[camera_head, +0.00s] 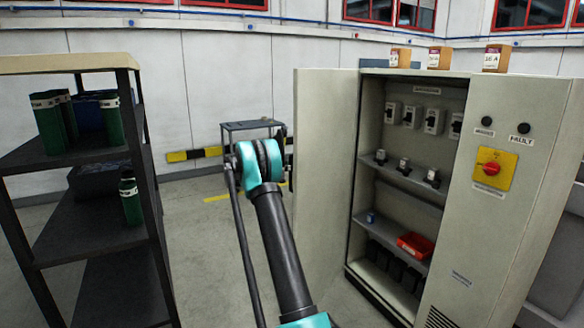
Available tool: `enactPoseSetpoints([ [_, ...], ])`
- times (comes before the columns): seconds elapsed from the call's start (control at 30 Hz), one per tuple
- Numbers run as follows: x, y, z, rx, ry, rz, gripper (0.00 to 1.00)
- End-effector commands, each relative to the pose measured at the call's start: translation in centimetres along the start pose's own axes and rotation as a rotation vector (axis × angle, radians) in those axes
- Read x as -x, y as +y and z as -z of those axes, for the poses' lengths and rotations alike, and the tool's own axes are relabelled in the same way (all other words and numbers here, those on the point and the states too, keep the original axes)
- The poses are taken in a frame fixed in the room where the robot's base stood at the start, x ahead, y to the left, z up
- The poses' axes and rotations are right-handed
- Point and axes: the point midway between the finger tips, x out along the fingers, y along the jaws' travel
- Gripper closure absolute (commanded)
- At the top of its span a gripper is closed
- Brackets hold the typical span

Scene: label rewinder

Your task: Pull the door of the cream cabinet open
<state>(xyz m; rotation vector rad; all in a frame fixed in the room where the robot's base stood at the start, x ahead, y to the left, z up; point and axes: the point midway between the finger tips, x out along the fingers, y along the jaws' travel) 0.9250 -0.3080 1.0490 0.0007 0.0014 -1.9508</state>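The cream cabinet (520,215) stands at the right, its shelved inside in plain sight. Its left door (325,170) stands swung out at the left of the opening, wide open. The right front panel, with a red rotary switch (491,169) on a yellow plate, is closed. My arm reaches up from the bottom middle to a teal joint just left of the door in the picture. My gripper is not visible, so its hold and any contact with the door cannot be seen.
A dark shelf rack (75,158) with green cylinders (131,200) stands at the left. A small dark table (252,125) stands behind my arm near the wall. Small boxes (497,58) sit on the cabinet top. Floor is clear between rack and cabinet, around my arm.

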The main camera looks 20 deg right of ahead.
Motion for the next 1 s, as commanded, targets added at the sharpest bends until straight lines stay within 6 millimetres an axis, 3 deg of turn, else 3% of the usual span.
enactPoseSetpoints([
  [0.37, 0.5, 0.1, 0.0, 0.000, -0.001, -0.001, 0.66],
  [0.8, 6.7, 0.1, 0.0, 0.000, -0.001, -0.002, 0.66],
  [1.0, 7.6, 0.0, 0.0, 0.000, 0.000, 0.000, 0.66],
])
